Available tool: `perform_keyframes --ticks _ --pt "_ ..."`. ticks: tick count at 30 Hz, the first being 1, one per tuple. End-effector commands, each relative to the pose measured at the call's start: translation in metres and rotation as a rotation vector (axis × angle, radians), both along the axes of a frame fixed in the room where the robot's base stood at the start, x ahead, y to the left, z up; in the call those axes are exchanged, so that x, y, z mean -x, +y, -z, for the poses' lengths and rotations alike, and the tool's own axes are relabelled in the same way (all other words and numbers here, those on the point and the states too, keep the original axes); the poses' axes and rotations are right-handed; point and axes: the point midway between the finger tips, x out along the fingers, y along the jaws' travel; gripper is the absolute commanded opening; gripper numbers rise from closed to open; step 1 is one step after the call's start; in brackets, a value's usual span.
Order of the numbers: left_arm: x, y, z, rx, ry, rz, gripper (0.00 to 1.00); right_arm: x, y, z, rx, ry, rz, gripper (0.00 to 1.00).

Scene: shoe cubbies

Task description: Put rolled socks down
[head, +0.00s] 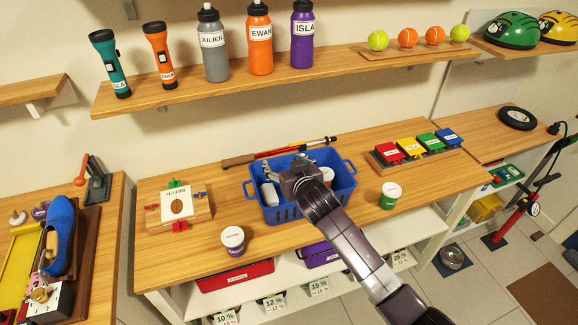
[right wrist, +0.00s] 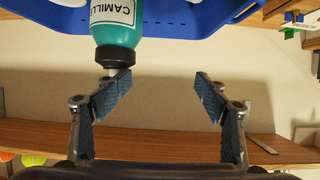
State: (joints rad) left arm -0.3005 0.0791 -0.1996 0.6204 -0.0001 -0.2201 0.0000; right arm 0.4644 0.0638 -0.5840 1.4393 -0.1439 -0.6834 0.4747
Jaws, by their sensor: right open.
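My right gripper (head: 298,172) is over the blue basket (head: 342,191) on the middle shelf. In the right wrist view my right gripper (right wrist: 163,88) has its two fingers wide apart with nothing between them. I cannot make out any rolled socks; my gripper and arm hide part of the basket. My left gripper is not in view.
A white-lidded tub (head: 233,240) stands front left of the basket and a green tub (head: 390,195) to its right. A shelf with bottles (head: 260,40) hangs above.

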Motion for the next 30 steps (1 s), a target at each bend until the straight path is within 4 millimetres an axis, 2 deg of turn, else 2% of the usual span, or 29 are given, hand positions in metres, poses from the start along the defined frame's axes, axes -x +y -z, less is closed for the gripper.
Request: perform_keyframes --ticks 2,4,21,30 --pt "0.000 0.000 -0.008 0.000 0.000 0.000 0.52 0.002 -0.002 -0.005 0.005 0.014 0.004 0.67" --pt "0.000 0.001 -0.002 -0.001 0.000 0.000 0.52 0.009 -0.003 -0.003 0.002 0.013 0.003 0.67" --pt "0.000 0.001 0.009 -0.001 0.000 0.000 0.52 0.088 -0.025 -0.044 0.000 0.001 0.000 0.67" --pt "0.000 0.001 0.012 -0.001 0.000 0.001 0.52 0.106 -0.031 -0.053 0.001 0.000 0.001 0.67"
